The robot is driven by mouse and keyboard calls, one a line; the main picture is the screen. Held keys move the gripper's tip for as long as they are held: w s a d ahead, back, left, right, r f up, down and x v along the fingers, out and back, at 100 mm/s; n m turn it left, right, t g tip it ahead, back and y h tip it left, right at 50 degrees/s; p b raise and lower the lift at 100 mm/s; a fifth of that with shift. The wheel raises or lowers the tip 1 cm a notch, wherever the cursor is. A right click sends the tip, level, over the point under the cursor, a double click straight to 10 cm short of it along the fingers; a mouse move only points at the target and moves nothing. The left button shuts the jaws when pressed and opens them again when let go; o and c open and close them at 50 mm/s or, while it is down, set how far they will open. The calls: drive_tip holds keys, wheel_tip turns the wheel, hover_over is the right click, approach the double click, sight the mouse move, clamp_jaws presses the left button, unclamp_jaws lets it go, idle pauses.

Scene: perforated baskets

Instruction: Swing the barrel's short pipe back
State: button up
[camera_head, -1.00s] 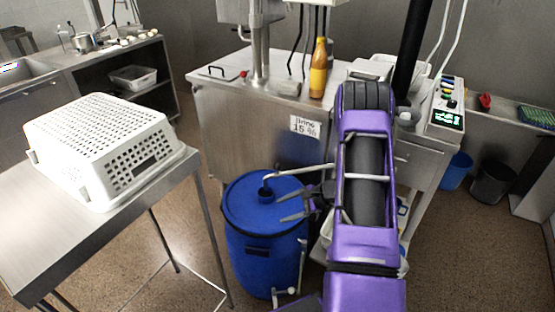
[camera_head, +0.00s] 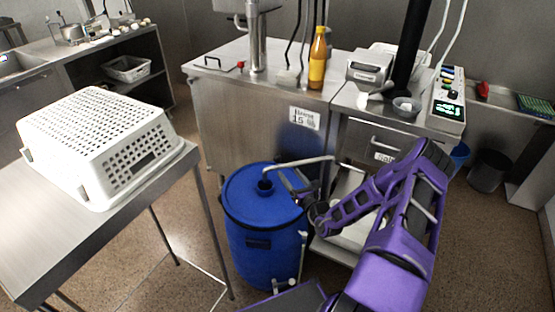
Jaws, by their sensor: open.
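The blue barrel (camera_head: 262,240) stands on the floor in front of the steel cabinet. Its short pale pipe (camera_head: 300,163) runs from above the lid opening (camera_head: 265,184) to the right. It ends in a bend near the cabinet's right part. My gripper (camera_head: 289,184) is open, at the right edge of the barrel lid, just below the pipe in the picture. Its fingers are dark and partly blend with the barrel, so I cannot tell whether they touch the pipe. Nothing shows held between them.
A white perforated basket (camera_head: 88,125) lies upside down on a steel table (camera_head: 25,235) at left. An orange bottle (camera_head: 318,58) stands on the cabinet (camera_head: 232,125) behind the barrel. A tap with a thin upright tube (camera_head: 303,255) sits at the barrel's lower right.

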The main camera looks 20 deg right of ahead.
sight(279, 161)
drive_tip(key=w, duration=1)
drive_tip(key=shift+w+a+b, duration=0.2)
drive_tip(key=shift+a+b, duration=0.15)
clamp_jaws()
idle(0.8)
